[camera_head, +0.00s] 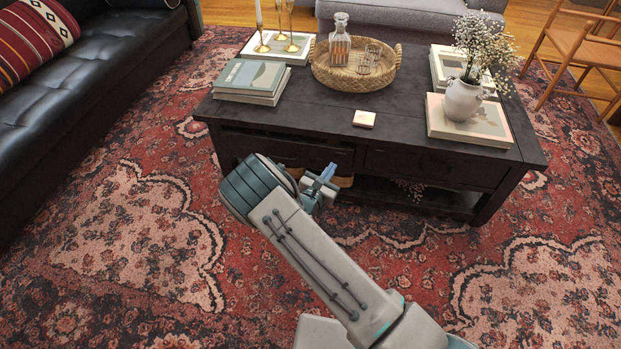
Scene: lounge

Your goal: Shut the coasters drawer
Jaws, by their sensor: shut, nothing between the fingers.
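The dark wooden coffee table (300,116) has two drawer fronts on its near side. The left drawer front (290,150) is partly hidden behind my arm and gripper, and a dark strip shows along its top. I cannot tell for certain how far out it stands. The right drawer front (435,170) looks flush with the table. No label shows which one holds coasters. A small pale square block (364,118), perhaps coasters, lies on the tabletop near the front edge. My gripper (326,173) is shut and empty, close in front of the left drawer; whether it touches is unclear.
The tabletop holds books (250,80), a woven tray (355,72) with a decanter and glasses, candlesticks, and a white flower vase (462,99) on more books. A black sofa (80,90) stands left. The patterned rug (130,230) is clear in front of the table.

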